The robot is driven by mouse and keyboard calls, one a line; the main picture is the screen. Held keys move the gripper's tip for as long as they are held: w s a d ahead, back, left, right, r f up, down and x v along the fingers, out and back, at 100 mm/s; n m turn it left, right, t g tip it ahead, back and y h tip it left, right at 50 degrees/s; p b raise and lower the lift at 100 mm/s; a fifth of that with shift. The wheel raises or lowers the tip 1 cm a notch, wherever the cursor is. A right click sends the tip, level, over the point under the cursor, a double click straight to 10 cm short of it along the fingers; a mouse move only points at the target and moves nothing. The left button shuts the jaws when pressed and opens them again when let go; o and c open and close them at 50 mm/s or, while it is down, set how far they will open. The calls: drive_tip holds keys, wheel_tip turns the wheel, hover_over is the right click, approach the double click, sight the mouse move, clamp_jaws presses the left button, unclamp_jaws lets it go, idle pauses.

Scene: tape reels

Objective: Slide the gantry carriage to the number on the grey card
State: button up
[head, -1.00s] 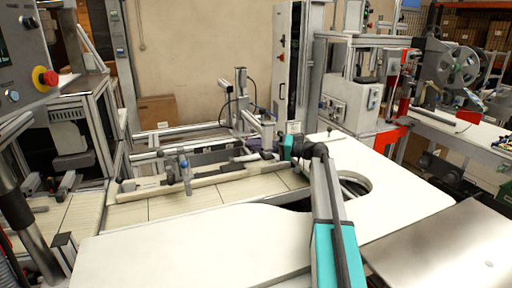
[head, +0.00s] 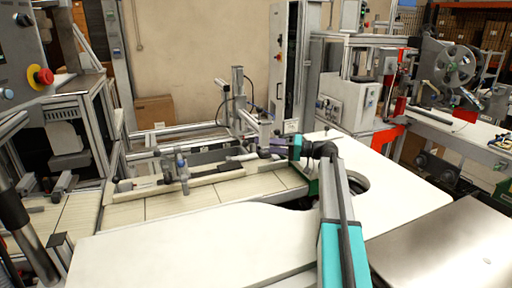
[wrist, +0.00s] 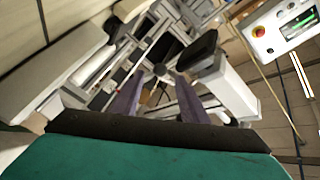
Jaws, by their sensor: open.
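My gripper (head: 272,151) is at the far side of the white table, beside the near end of a pale metal beam that looks like part of the gantry (head: 252,124). In the wrist view its two purple fingers (wrist: 158,85) stand apart with nothing held. A small dark knob (wrist: 160,70) shows near the gap between the fingertips; I cannot tell whether it touches them. Which part is the carriage is unclear; a small upright fitting (head: 183,172) stands on the pale rail (head: 205,180) to the left. No grey card or number is readable.
The white table (head: 200,240) is bare, with a rounded cutout by my arm. A tall cabinet (head: 287,70) stands behind my gripper. A black-capped beam end (wrist: 205,50) is close to the right finger. A control box with a red button (head: 43,76) is at left.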

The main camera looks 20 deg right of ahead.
drive_tip(key=b+v, duration=0.1)
drive_tip(key=v, duration=0.8)
drive_tip(key=shift+s, duration=0.1)
idle(0.4)
